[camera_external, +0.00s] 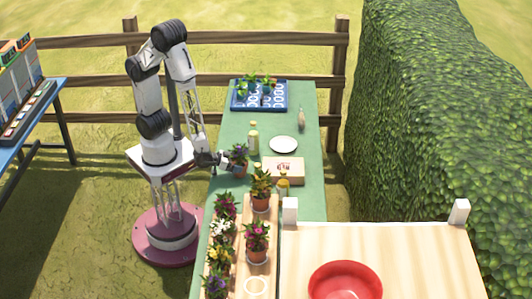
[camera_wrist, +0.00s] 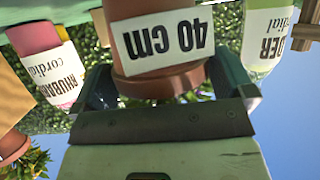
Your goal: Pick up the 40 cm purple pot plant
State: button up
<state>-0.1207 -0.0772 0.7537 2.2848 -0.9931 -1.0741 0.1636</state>
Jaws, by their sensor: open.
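A potted plant (camera_external: 238,153) with dark leaves and bluish-purple flowers stands at the left edge of the green table. In the wrist view, which is upside down, a terracotta pot (camera_wrist: 165,80) with a white "40 cm" label (camera_wrist: 163,38) fills the middle; its flowers are out of view. My gripper (camera_external: 229,161) is at this plant, coming in from the left. In the wrist view, my gripper (camera_wrist: 165,88) is open, with one finger on each side of the pot. Whether the fingers touch it I cannot tell.
Cordial bottles (camera_wrist: 45,65) (camera_wrist: 265,35) flank the pot; one bottle (camera_external: 253,139) stands just behind the plant. A cardboard box (camera_external: 287,172) is to its right, a white plate (camera_external: 283,144) beyond. Other potted plants (camera_external: 257,240) crowd the front. A blue tray (camera_external: 240,104) sits at the back.

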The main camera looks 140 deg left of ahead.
jog(key=c, duration=1.2)
jog(key=shift+r, duration=0.15)
jog(key=shift+c, duration=0.2)
notch_tip(320, 180, up, 28)
dwell(0.8)
